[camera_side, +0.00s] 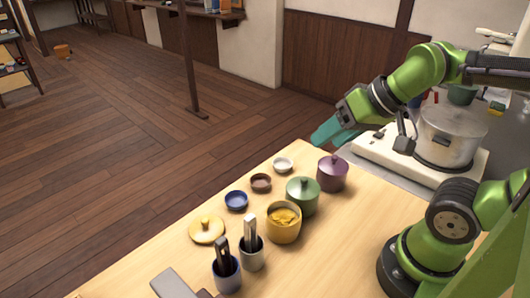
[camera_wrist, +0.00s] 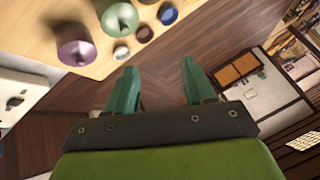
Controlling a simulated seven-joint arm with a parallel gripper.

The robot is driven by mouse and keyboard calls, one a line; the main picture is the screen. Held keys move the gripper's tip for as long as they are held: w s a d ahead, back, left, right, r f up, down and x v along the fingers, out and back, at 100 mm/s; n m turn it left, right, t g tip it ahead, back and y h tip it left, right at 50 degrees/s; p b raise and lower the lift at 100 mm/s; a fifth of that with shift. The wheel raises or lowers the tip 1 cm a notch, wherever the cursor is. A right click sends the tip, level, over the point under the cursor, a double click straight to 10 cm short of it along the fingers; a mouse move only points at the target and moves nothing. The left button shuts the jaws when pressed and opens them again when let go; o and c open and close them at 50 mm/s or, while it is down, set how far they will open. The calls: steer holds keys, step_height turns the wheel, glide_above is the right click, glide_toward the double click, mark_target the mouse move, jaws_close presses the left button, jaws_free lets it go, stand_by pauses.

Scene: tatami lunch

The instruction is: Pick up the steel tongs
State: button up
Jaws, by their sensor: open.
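What look like the steel tongs (camera_side: 250,226) stand upright in a grey cup (camera_side: 252,258) near the front of the wooden table in the side view. A dark blue cup (camera_side: 228,280) beside it holds a dark utensil (camera_side: 222,252). My gripper (camera_side: 326,136) is up above the far right end of the table, well away from both cups. In the wrist view my gripper (camera_wrist: 160,80) shows two teal fingers spread apart with nothing between them. I cannot make out the tongs in the wrist view.
A yellow pot (camera_side: 284,232) with yellow food, a green lidded pot (camera_side: 303,201), a purple lidded pot (camera_side: 332,178) and several small bowls stand between my gripper and the cups. A yellow lid (camera_side: 206,231) lies left.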

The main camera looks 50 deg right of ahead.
steer(key=n+g+h, duration=0.2)
steer(key=n+g, duration=0.2)
steer(key=g, duration=0.3)
glide_toward(252, 219)
step_height(252, 219, down, 8)
steer(key=shift+f, duration=0.2)
steer(key=shift+w+f, duration=0.2)
steer(key=shift+f, duration=1.1)
steer(key=shift+w+f, duration=0.2)
steer(key=shift+f, duration=1.1)
jaws_close()
